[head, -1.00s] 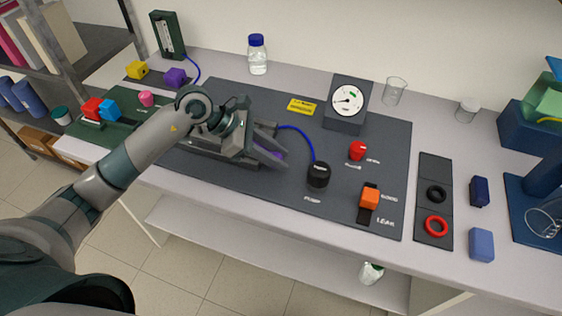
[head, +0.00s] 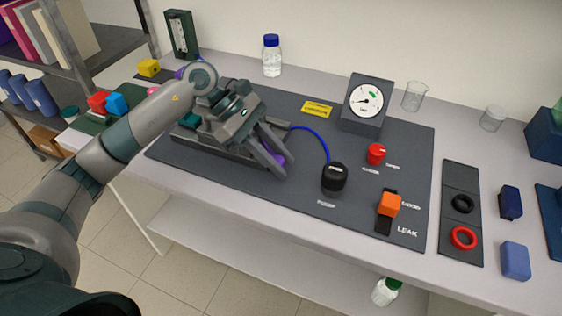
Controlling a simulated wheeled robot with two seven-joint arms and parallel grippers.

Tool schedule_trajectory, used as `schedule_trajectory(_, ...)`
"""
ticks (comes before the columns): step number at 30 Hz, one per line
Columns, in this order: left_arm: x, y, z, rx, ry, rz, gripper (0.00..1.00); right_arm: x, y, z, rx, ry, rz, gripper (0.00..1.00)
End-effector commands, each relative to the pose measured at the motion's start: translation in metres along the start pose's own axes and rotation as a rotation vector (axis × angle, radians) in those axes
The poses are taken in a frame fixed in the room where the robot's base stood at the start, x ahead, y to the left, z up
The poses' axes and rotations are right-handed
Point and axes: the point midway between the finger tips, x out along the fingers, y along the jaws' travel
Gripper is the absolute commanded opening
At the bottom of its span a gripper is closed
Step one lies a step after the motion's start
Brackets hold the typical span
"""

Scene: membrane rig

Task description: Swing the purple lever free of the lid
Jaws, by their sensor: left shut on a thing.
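The purple lever (head: 278,159) shows as a small purple patch between the fingers of my left gripper (head: 277,162). That gripper is shut on the lever, its fingers pointing down and to the right. The grey metal rig (head: 216,149) with the lid lies under and left of my gripper on the dark board. My gripper and wrist hide most of the lid, so I cannot tell whether the lever still overlaps it. My right gripper is not in view.
The dark board (head: 410,150) also bears a dial gauge (head: 365,102), a red knob (head: 376,153), a black pump knob (head: 334,179) and an orange lever block (head: 389,204). A blue tube (head: 318,134) runs close to my gripper. A bottle (head: 272,57) stands behind.

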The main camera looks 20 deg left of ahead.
Motion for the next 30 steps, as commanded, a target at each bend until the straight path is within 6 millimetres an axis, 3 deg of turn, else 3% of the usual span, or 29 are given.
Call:
schedule_trajectory(12, 0.001, -0.0013, -0.0049, -0.005, 0.01, -0.008, 0.0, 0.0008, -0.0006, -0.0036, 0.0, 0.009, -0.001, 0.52)
schedule_trajectory(13, 0.001, -0.0013, -0.0049, -0.005, 0.01, -0.008, 0.33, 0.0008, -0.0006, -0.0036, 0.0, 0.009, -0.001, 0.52)
schedule_trajectory(15, 0.0009, -0.0012, -0.0045, -0.005, 0.009, -0.007, 0.44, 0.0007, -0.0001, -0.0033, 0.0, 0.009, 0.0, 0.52)
schedule_trajectory(30, -0.0083, 0.0002, -0.0026, 0.001, 0.005, -0.002, 0.44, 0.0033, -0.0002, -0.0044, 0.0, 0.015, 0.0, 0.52)
